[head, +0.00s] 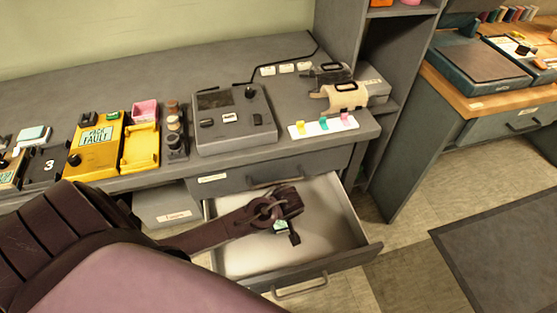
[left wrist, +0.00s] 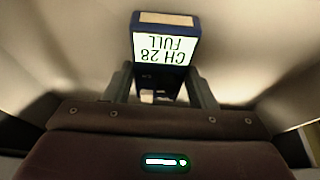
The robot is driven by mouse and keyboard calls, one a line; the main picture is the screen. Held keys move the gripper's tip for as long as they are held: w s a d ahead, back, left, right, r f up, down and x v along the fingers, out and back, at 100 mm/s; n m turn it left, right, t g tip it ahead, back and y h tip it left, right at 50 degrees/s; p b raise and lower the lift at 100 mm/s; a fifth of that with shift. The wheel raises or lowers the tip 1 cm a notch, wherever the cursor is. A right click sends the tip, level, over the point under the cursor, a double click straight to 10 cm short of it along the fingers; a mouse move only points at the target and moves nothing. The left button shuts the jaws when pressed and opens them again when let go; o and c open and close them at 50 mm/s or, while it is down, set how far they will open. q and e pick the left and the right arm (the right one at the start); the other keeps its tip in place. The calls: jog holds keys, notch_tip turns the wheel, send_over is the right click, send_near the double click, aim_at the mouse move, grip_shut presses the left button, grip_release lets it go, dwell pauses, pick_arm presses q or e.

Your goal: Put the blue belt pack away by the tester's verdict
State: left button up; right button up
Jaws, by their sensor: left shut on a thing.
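The blue belt pack (left wrist: 193,20) is between my left gripper's fingers, its lit screen reading "CH 28 FULL" upside down in the left wrist view. In the head view, my left gripper (head: 288,232) is shut on it over the open drawer (head: 335,210); the pack's small green screen (head: 281,226) shows there. Whether the pack touches the drawer floor I cannot tell. The drawer looks otherwise empty. The yellow tester (head: 95,146), marked "PASS" and "FAULT", stands on the bench at left; I cannot make out a lit verdict. My right gripper is not in view.
A grey console (head: 233,120) and a white strip with coloured tabs (head: 323,126) are on the bench. A closed drawer (head: 275,172) sits above the open one. A grey bin (head: 168,205) with a red-lettered label is under the bench. Open floor lies at right.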

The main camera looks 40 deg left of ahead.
pick_arm(q)
jog(key=shift+f, duration=0.55)
jog(key=o, duration=1.1)
jog(key=shift+c, duration=0.2)
jog(key=shift+r, duration=0.3)
jog(key=p+v, duration=0.1)
jog(key=v, duration=1.1)
jog(key=shift+r+p, duration=0.35)
jog(key=shift+p, duration=0.05)
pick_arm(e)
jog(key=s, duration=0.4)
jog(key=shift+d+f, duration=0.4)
pick_arm(q)
jog(key=shift+a, duration=0.1)
